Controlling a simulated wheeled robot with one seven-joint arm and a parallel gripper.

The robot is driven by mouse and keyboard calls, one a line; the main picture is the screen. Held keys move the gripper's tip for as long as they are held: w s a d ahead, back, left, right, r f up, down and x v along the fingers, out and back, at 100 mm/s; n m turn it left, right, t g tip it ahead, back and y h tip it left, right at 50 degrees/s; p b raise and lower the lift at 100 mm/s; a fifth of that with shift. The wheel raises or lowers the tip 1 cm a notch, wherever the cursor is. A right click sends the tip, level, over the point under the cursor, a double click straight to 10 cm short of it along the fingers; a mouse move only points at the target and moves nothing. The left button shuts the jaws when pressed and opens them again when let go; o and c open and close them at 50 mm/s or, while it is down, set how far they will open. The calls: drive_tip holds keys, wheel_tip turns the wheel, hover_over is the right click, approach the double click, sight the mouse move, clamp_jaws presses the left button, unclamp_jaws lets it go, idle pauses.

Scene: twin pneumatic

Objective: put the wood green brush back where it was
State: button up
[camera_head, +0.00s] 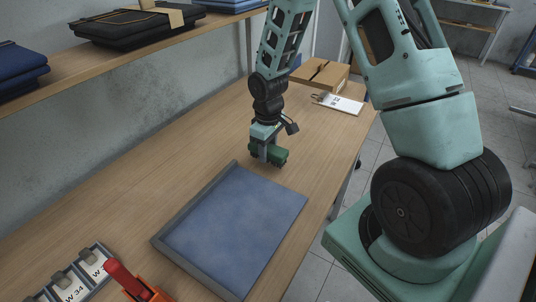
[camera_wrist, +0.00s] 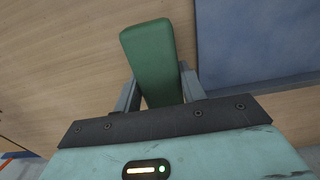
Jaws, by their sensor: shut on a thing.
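The green brush (camera_head: 280,156) is between the fingers of my gripper (camera_head: 267,150), which is shut on it. In the wrist view the brush (camera_wrist: 150,55) shows as a long green block between the two fingers (camera_wrist: 158,95). Its underside is hidden, and I cannot tell whether it touches the table. In the head view it is just behind the far edge of the blue mat with grey raised edges (camera_head: 235,220), over bare wood. The mat also shows at the right of the wrist view (camera_wrist: 255,40).
A cardboard box (camera_head: 325,74) and a white paper or clipboard (camera_head: 340,103) lie at the table's far end. Labelled grey holders (camera_head: 82,277) and a red-orange tool (camera_head: 130,283) are at the near left. A shelf (camera_head: 90,60) with folded dark clothes runs along the wall. The wooden table (camera_head: 150,175) left of the mat is clear.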

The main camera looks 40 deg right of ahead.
drive_tip(key=shift+f, duration=1.25)
drive_tip(key=shift+f, duration=0.1)
drive_tip(key=shift+f, duration=0.1)
drive_tip(key=o, duration=1)
